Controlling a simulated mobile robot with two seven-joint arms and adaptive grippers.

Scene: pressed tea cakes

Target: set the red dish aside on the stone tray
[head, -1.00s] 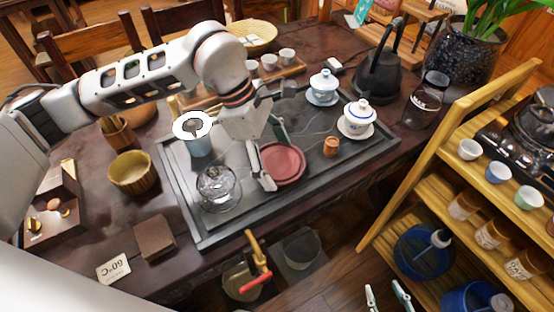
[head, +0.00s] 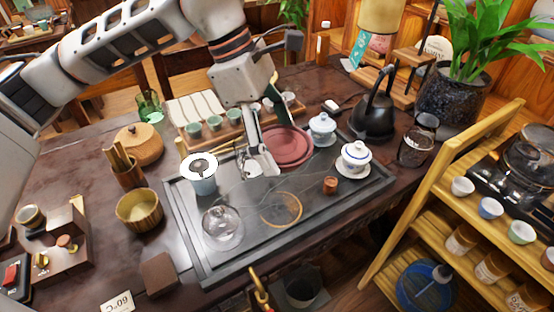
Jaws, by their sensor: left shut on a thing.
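The red dish (head: 288,146) is round and shallow. It is between the fingers of my left gripper (head: 267,150), which is shut on its left side; one finger shows in front and the other is partly hidden. The dish appears over the back part of the dark stone tray (head: 325,207); I cannot tell how high it is above the tray. A thin amber ring (head: 281,209) lies on the tray, in front of the dish. My right gripper is out of view.
On the tray are a glass lidded pot (head: 222,226), a blue cup with a white strainer (head: 202,183), a small brown cup (head: 330,185) and two lidded white bowls, one being this (head: 355,158). A row of cups stands behind. A black kettle (head: 373,117) stands right.

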